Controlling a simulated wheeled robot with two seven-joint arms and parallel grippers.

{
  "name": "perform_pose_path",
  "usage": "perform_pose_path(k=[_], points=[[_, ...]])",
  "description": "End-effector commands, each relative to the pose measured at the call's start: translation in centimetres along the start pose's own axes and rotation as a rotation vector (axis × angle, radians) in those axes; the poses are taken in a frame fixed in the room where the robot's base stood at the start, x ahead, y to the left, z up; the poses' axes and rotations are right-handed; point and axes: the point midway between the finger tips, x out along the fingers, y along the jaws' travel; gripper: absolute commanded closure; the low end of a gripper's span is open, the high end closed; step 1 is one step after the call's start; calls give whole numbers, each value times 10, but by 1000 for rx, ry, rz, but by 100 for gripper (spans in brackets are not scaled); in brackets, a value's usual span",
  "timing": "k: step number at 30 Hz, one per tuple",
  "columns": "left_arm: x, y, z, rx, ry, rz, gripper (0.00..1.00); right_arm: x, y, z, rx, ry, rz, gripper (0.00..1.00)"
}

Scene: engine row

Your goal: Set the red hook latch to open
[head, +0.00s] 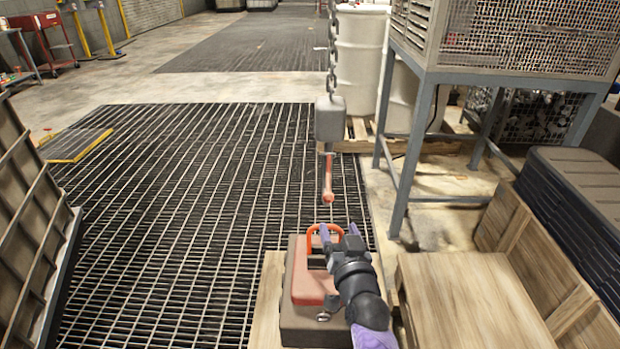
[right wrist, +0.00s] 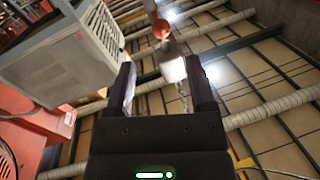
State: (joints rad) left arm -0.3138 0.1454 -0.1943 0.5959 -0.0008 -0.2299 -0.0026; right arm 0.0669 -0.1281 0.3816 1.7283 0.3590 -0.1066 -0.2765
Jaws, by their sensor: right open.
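The red hook latch (head: 327,178) hangs down, roughly upright, under a grey block (head: 330,118) on a chain (head: 333,45). My right gripper (head: 333,231) is open, below the hanging latch and close beside the orange handle (head: 311,238) of a red-and-brown case (head: 308,285). I cannot tell whether it touches the handle. In the right wrist view, a red rounded end (right wrist: 161,28) shows beyond the open fingers (right wrist: 163,90), with a pale grey part near it. Nothing is clearly between the fingers. My left gripper is out of view.
Wooden crates (head: 470,300) stand at the lower right. A blue-grey frame (head: 400,160) carries a mesh cage at the upper right, with white drums (head: 360,60) behind. A tilted ribbed panel (head: 35,210) stands at the left. Open floor grating (head: 190,200) lies in the middle.

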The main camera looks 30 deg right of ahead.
Motion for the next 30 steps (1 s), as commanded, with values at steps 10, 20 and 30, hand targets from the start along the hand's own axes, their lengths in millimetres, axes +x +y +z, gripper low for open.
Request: perform_pose_path(k=[10,20,30], points=[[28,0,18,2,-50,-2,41,62,2,1,3,12,4,30],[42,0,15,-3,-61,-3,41,99,2,-3,2,9,4,30],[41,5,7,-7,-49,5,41,100,1,-4,2,10,3,55]])
